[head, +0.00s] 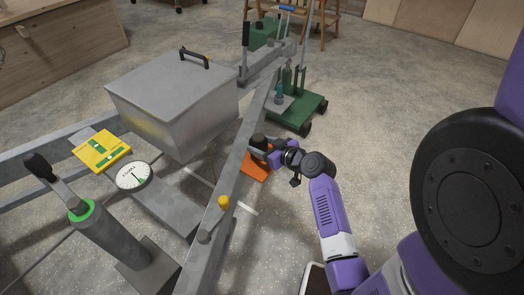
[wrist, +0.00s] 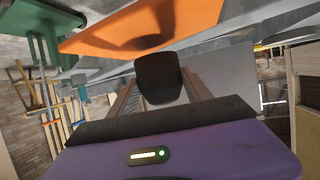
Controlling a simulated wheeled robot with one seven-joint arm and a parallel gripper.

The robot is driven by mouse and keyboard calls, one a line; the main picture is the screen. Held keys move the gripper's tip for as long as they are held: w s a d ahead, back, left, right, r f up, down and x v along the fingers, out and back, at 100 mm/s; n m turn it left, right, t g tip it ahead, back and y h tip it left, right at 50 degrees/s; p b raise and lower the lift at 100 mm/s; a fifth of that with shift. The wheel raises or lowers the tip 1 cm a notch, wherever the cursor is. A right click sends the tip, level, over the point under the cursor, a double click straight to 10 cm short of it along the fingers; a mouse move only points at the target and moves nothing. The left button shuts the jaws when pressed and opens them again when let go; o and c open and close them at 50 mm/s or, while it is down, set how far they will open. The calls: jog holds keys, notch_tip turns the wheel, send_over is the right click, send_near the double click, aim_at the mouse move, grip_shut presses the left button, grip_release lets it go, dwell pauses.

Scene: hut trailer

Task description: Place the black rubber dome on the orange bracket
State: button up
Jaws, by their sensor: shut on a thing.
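The black rubber dome (head: 259,141) is small and dark, at the tip of my gripper (head: 268,154) beside the grey trailer beam. In the wrist view the dome (wrist: 160,78) sits between the two fingers of my gripper (wrist: 160,88), which are shut on it. The orange bracket (head: 255,169) shows below the gripper in the head view, beside the beam. In the wrist view the bracket (wrist: 190,22) fills the top middle, close to the dome; a gap or contact cannot be told. The gripper hides part of the bracket in the head view.
The grey beam (head: 226,186) runs along my gripper's left side, with a yellow knob (head: 223,202) nearer me. A metal box (head: 175,95) stands on the frame. A green wheeled trolley (head: 300,112) stands just beyond the gripper. The floor to the right is open.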

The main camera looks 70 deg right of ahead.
jog(key=shift+f, duration=1)
jog(key=shift+f+b, duration=0.25)
jog(key=shift+b, duration=0.1)
jog(key=o, duration=1.4)
jog(key=shift+r, duration=0.1)
jog(key=shift+c, duration=0.2)
